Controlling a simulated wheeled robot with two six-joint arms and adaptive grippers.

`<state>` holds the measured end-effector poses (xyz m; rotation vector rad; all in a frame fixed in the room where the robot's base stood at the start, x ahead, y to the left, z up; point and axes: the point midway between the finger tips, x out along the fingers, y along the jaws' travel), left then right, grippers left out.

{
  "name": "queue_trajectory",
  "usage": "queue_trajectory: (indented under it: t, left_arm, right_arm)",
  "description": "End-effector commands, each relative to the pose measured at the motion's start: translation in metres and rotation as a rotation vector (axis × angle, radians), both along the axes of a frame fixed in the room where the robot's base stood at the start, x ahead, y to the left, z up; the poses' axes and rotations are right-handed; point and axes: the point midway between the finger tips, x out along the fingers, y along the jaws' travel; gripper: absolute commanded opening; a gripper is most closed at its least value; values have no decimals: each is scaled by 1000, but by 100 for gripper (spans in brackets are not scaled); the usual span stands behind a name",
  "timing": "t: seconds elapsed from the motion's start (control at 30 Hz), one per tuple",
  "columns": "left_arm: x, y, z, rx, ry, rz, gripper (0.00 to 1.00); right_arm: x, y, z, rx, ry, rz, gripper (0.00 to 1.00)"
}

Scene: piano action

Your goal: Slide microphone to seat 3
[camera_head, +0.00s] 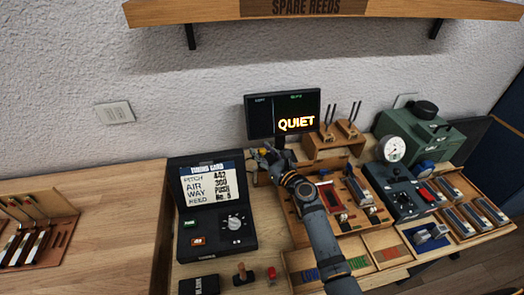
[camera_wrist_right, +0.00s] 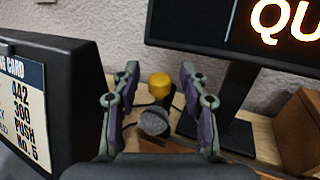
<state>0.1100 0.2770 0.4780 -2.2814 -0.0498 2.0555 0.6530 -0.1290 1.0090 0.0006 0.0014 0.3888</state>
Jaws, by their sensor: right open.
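The microphone (camera_wrist_right: 153,123) has a round grey mesh head and shows low between the fingers in the right wrist view, with a yellow knob (camera_wrist_right: 159,85) just beyond it. The knob also shows as a small yellow spot in the head view (camera_head: 263,150). My right gripper (camera_head: 266,156) is open, with one finger on each side of the microphone and knob in the wrist view (camera_wrist_right: 160,82). I cannot tell whether a finger touches either. The seats are not marked clearly enough to tell which is seat 3. My left gripper is not in view.
A black case with a tuning card (camera_head: 212,183) stands close on the left. A monitor reading QUIET (camera_head: 283,114) stands behind on a black stand (camera_wrist_right: 226,105). A wooden tool block (camera_head: 330,145) is to the right. The wooden table (camera_head: 105,215) at left has bare room.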

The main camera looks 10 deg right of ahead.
Motion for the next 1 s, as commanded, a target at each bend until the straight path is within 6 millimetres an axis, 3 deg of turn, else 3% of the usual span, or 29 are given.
queue_trajectory:
  t: [0.3,0.63,1.0]
  left_arm:
    - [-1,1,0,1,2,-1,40]
    - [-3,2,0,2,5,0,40]
    - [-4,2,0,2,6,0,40]
  right_arm:
    - [4,2,0,-1,0,0,44]
    - [4,2,0,-1,0,0,0]
    - [4,1,0,-1,1,0,0]
